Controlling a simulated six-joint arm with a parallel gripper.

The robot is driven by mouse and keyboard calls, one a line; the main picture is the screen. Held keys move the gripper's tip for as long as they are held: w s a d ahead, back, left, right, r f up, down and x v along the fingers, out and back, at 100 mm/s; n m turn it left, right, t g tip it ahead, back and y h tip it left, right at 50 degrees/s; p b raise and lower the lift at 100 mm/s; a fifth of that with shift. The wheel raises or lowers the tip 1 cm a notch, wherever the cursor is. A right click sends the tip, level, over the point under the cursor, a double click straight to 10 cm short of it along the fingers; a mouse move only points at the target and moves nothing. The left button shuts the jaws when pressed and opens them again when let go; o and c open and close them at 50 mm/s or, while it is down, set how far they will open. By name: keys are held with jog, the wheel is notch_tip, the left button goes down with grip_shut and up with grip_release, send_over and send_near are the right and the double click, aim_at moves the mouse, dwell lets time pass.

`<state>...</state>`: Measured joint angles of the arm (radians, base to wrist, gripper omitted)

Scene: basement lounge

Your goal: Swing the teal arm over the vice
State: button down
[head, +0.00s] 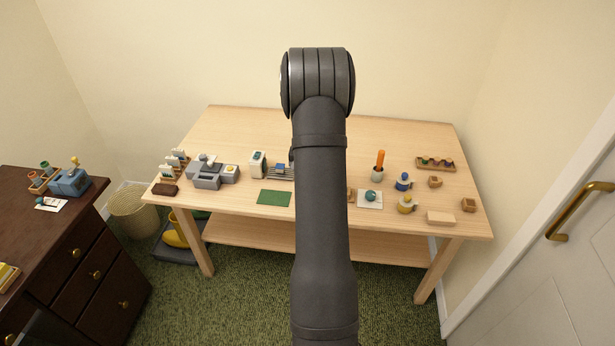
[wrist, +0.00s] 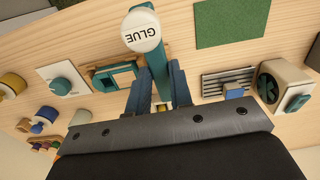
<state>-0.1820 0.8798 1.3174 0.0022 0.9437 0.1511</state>
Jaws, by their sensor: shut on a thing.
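In the wrist view, the teal arm (wrist: 158,62) is a slim bar with a round white cap marked GLUE (wrist: 141,31) at its near end. My gripper (wrist: 158,90) is shut on the teal arm, with one finger on each side of it. A teal frame with a tan, wooden-looking part (wrist: 115,76) lies on the table just left of the fingers; it may be the vice, but I cannot tell. The teal arm's far end is hidden behind my gripper.
Beside the gripper lie a slatted grey rack (wrist: 228,80) and a cream box with a teal knob (wrist: 285,83) on the right, and a white card with a teal ball (wrist: 62,86) on the left. A green mat (head: 274,198) lies near the table's front edge. The table's back is clear.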

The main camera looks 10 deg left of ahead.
jog(key=n, duration=0.2)
jog(key=d+n, duration=0.1)
jog(key=n, duration=0.1)
jog(key=shift+w+d, duration=0.15)
jog(key=n, duration=0.3)
jog(key=d+n, duration=0.1)
jog(key=shift+w+n, duration=0.3)
jog(key=shift+w, duration=0.1)
jog(key=n, duration=0.3)
jog(key=w+n, duration=0.1)
jog(key=shift+d+n, duration=0.3)
jog(key=shift+d, duration=0.1)
jog(key=shift+w+d+n, duration=0.1)
jog(key=shift+w+n, duration=0.25)
jog(key=shift+n, duration=0.75)
jog(key=shift+w+n, duration=0.3)
jog(key=shift+n, duration=0.8)
jog(key=c, duration=1.3)
grip_release()
